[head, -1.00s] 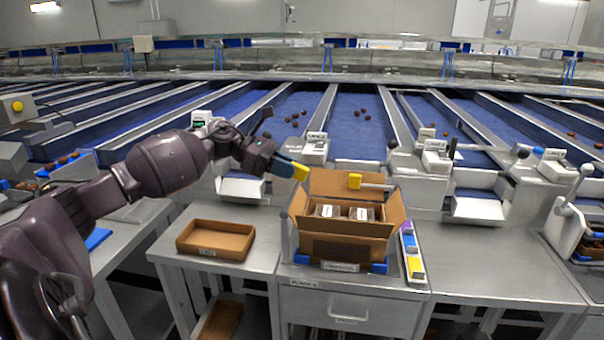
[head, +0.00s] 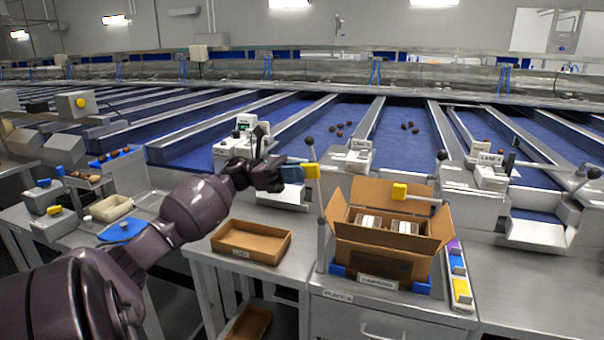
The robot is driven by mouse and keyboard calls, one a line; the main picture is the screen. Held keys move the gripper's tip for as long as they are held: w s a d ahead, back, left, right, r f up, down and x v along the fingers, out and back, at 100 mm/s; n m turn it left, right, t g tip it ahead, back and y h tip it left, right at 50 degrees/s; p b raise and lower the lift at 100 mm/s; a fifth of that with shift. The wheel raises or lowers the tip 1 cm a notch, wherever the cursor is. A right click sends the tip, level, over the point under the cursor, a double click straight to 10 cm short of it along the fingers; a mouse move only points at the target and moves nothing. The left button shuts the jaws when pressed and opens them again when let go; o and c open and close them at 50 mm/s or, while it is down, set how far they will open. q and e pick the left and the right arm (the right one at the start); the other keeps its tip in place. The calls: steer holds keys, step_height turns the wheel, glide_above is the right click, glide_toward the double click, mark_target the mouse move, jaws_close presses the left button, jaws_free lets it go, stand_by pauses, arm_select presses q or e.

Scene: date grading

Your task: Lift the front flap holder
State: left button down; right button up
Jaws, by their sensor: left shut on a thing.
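An open cardboard box (head: 370,232) stands on the packing bench, its flaps spread, with clear-topped packs (head: 403,227) inside. My left gripper (head: 300,172) is up and to the left of the box, above the bench. Which flap each serves is unclear. My right gripper is not in view.
An empty brown tray (head: 251,254) is left of the box. A black-knobbed lever (head: 310,143) and a lane unit (head: 350,157) stand close behind my gripper. Bare bench is at the right (head: 530,270).

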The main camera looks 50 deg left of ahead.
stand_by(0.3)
arm_select(q)
steer(key=c, duration=1.4)
jaws_free()
steer(key=shift+o, duration=0.2)
steer(key=shift+a, duration=0.1)
steer(key=b+v, duration=0.1)
steer(key=v, duration=0.9)
steer(key=shift+s+a, duration=0.2)
steer(key=shift+a, duration=0.15)
steer(key=shift+f, duration=0.1)
